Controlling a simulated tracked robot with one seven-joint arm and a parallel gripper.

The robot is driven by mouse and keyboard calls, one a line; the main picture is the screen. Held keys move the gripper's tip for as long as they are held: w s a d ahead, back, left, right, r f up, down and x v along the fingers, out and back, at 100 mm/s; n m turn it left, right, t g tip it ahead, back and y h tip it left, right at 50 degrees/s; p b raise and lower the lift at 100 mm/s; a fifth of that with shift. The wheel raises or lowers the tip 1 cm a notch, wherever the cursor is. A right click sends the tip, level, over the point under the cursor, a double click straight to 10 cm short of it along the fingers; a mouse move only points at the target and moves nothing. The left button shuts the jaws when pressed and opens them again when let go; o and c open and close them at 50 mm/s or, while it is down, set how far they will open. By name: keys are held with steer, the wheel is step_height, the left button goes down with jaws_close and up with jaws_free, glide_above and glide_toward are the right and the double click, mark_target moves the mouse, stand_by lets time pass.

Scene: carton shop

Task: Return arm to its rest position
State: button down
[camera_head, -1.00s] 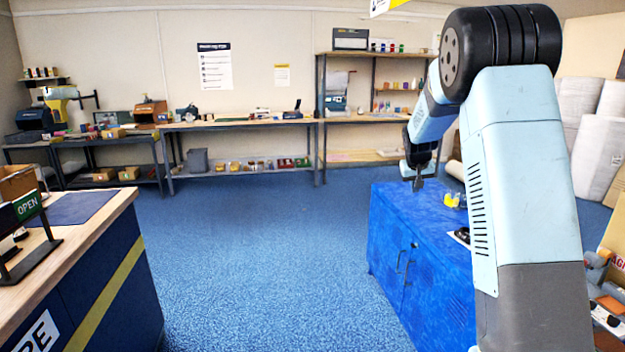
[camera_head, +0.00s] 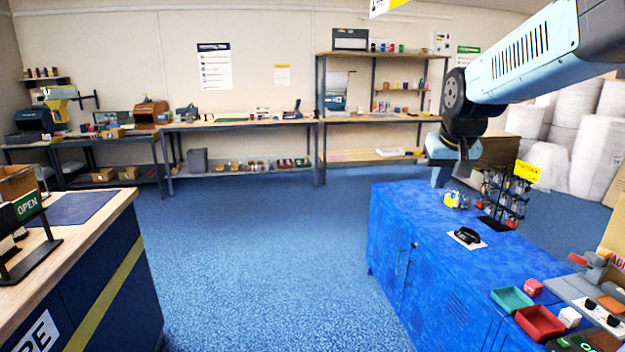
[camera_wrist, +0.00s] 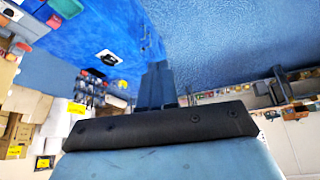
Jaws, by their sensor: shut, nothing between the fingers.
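My gripper (camera_head: 438,178) hangs at the end of my arm above the far left part of the blue cabinet (camera_head: 425,225). In the wrist view its two dark fingers (camera_wrist: 157,85) lie close together with nothing between them. My arm crosses the upper right of the head view, with its upper link leaning in from the right edge. A yellow item (camera_head: 456,200) sits on the cabinet top just right of the gripper, apart from it as far as I can see.
The cabinet also carries a black telephone-like item (camera_head: 467,236), a rack of small goods (camera_head: 503,197), a green tray (camera_head: 511,299) and a red tray (camera_head: 540,322). A counter (camera_head: 100,250) stands at left. Blue floor (camera_head: 260,240) between is clear. Workbenches (camera_head: 240,124) line the back wall.

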steer(key=s+a+f, duration=0.1)
steer(key=s, duration=0.9)
steer(key=s+a+f, duration=0.2)
steer(key=s, duration=0.8)
steer(key=shift+a+n, duration=0.3)
steer(key=c, duration=1.8)
jaws_free()
steer(key=shift+s, duration=0.1)
